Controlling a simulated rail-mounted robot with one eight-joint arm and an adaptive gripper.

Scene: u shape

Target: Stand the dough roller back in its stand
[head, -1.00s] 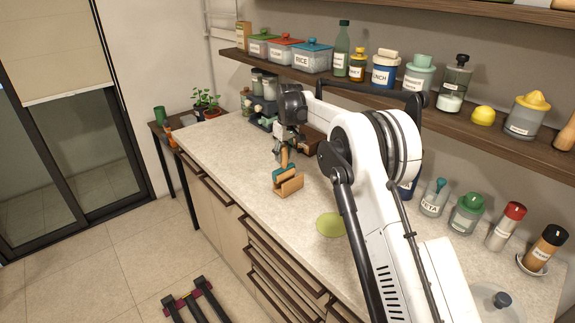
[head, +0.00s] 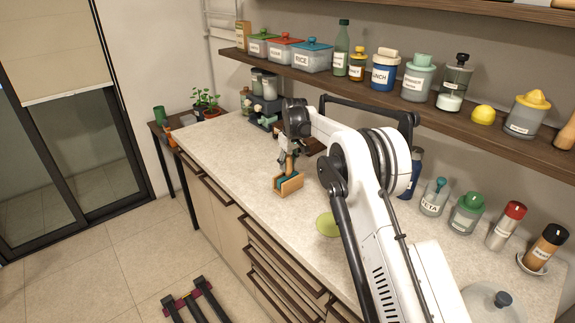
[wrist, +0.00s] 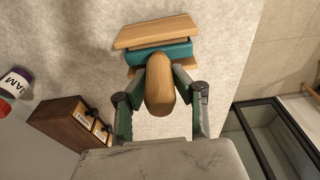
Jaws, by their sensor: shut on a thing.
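The dough roller has a wooden handle (wrist: 160,88) and a teal roller head (wrist: 163,52). My gripper (head: 289,155) is shut around the handle, with a finger on each side of it in the wrist view (wrist: 160,98). The handle points up and the teal head is at the bottom. The wooden stand (head: 291,187) is on the counter below my gripper. The teal head sits low between the stand's two wooden walls, which also show in the wrist view (wrist: 155,31). I cannot tell whether the head touches the stand's bottom.
A green leaf-shaped thing (head: 327,225) lies on the counter (head: 235,160) nearer me. Jars and shakers (head: 467,212) stand along the wall at right. A small wooden drawer box (wrist: 70,122) is near the stand. A loaded shelf (head: 400,97) runs above.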

